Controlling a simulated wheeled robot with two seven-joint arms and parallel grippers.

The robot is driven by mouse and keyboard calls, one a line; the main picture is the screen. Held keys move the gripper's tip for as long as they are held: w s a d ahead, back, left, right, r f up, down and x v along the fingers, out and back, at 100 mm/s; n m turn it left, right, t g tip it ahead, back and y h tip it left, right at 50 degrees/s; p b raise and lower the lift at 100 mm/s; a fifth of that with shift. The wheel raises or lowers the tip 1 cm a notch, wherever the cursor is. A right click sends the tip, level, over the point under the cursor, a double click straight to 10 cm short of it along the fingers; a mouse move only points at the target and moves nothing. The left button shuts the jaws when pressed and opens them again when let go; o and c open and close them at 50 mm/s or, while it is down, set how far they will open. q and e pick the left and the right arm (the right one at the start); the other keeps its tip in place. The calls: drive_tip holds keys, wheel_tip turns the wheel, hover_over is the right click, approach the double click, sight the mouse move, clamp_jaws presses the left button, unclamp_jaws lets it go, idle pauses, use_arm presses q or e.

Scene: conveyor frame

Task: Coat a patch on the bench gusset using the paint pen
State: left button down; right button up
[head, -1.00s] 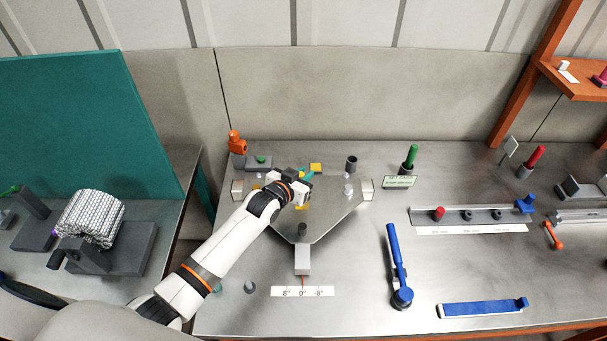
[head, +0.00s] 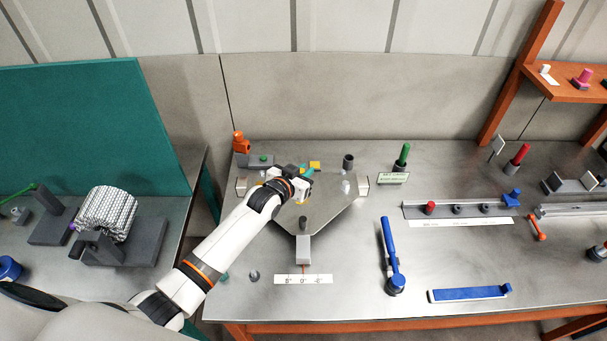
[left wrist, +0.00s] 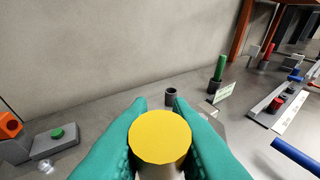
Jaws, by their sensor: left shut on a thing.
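The bench gusset (head: 325,212) is a grey, roughly triangular plate lying on the metal bench, with small blocks at its corners. My left gripper (head: 306,172) is over the far left part of the plate. Its teal fingers (left wrist: 153,135) are shut on a cylinder with a round yellow end, which I take for the paint pen (left wrist: 160,137); its yellow end also shows in the head view (head: 315,164). The pen's tip is hidden, so I cannot tell whether it touches the plate. A pale glossy spot (head: 345,186) shows on the plate's right side. My right gripper is out of view.
A dark, open cup (head: 348,161) stands behind the plate. A green-handled item (head: 403,155) in a holder and a small sign (head: 393,179) are to the right. An orange fixture (head: 240,143) is at the back left. A blue lever tool (head: 391,255) lies front right.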

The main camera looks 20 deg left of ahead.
use_arm(q)
wheel_tip(320, 180, up, 3)
drive_tip(key=shift+s+f+p, duration=0.1)
drive_tip(key=shift+p, duration=0.7)
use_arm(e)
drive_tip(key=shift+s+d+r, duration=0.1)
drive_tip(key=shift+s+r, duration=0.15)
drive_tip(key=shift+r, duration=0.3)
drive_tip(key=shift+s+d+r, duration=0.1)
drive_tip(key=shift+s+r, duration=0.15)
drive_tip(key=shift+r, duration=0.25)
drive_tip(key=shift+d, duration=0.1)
